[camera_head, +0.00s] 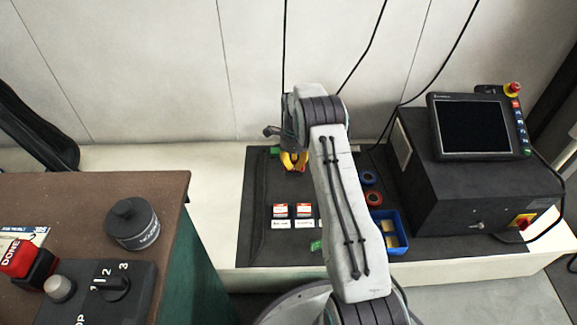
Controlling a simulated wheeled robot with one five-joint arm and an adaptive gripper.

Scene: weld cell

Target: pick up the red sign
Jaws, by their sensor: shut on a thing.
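Two small red-and-white signs lie side by side on the dark mat, a left one (281,211) and a right one (304,211). I cannot tell which is the task's red sign. My gripper (292,152) is at the back of the mat, beyond the signs and clear of both, partly hidden by my own arm. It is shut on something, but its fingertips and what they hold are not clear. A yellow-orange patch with a bit of red shows at its lower end; I cannot tell whether that is the gripper or its load.
The dark mat (258,205) also bears white labels, a blue bin (398,221) with yellowish pieces, and red and blue rings (373,198). A black box (470,185) with a screen (474,126) stands at right. A brown-topped cabinet (90,215) with controls is at left. Cables hang behind.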

